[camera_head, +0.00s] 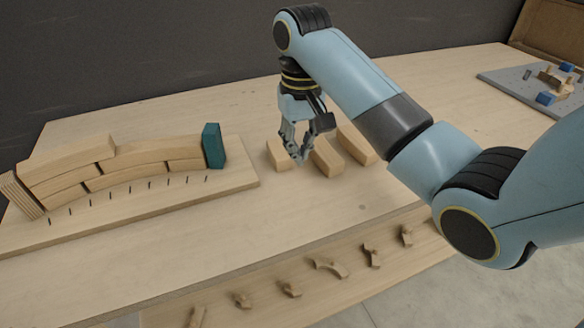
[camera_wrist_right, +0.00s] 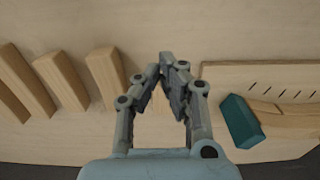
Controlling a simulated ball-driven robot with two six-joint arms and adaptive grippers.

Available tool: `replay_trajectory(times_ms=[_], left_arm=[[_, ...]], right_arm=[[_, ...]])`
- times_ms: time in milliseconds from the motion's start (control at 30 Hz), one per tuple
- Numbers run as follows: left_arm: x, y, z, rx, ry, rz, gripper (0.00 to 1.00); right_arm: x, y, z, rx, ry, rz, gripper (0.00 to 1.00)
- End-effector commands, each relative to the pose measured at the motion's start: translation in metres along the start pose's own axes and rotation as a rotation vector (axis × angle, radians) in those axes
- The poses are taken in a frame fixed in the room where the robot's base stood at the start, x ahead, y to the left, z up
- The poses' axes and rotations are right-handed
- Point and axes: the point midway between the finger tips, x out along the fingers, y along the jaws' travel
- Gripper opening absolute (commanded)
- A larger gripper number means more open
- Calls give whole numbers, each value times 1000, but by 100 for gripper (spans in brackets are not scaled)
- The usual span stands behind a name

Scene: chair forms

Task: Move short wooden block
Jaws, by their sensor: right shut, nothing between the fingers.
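A short pale wooden block (camera_head: 277,155) lies on the table just left of my right gripper (camera_head: 299,158) in the head view. In the wrist view, a small part of a pale block shows between and behind the fingers of the gripper (camera_wrist_right: 167,62), mostly hidden. The right gripper points down, its fingertips together and empty, close to the blocks. I cannot tell whether it touches one. My left gripper is out of view.
A board (camera_head: 240,178) at left holds a curved stack of wooden strips (camera_head: 120,165) with a teal end block (camera_head: 213,146). A lower shelf (camera_head: 340,290) carries several small wooden pieces. A grey pegboard (camera_head: 510,82) is at back right. The table between board and front edge is clear.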

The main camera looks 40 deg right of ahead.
Motion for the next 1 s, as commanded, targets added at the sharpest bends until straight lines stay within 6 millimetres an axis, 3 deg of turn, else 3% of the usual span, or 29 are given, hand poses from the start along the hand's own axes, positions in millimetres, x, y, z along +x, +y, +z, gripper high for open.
replay_trajectory(times_ms=[433,500,633,1000], left_arm=[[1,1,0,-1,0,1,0],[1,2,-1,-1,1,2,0],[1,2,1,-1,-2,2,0],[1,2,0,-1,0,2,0]], right_arm=[[92,0,2,-2,-3,1,0],[88,0,-15,-1,4,0,0],[88,0,-30,-1,2,1,0],[88,0,-39,-2,1,1,0]])
